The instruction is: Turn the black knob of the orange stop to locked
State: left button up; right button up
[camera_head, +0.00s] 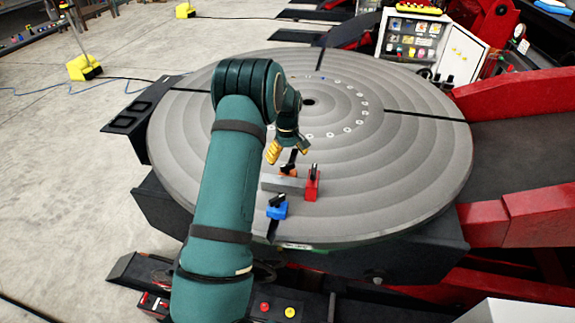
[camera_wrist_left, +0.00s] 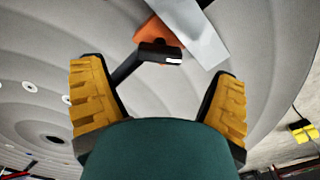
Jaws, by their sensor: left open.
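The orange stop (camera_head: 289,170) sits on the round grey turntable (camera_head: 400,190), against a grey bar (camera_head: 276,182). Its black knob (camera_head: 291,158) shows just below my left gripper (camera_head: 287,150). In the left wrist view, the orange stop (camera_wrist_left: 152,30) and its black knob (camera_wrist_left: 156,52) lie ahead between the yellow fingers of my left gripper (camera_wrist_left: 160,72). The knob has a white mark, and a dark bar slants from it toward the left finger. The fingers are apart with nothing held between them. I cannot tell whether they touch the knob. My right gripper is not in view.
A red stop (camera_head: 312,183) stands at the bar's right end. A blue stop (camera_head: 277,210) with a black knob sits nearer the turntable's front edge. Red arms of the machine (camera_head: 500,220) flank the right side. A control cabinet (camera_head: 418,40) stands behind. The turntable's right side is clear.

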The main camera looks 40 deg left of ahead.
aim_at(287, 165)
pick_arm(q)
jog(key=shift+f, duration=2.2)
jog(key=c, duration=1.2)
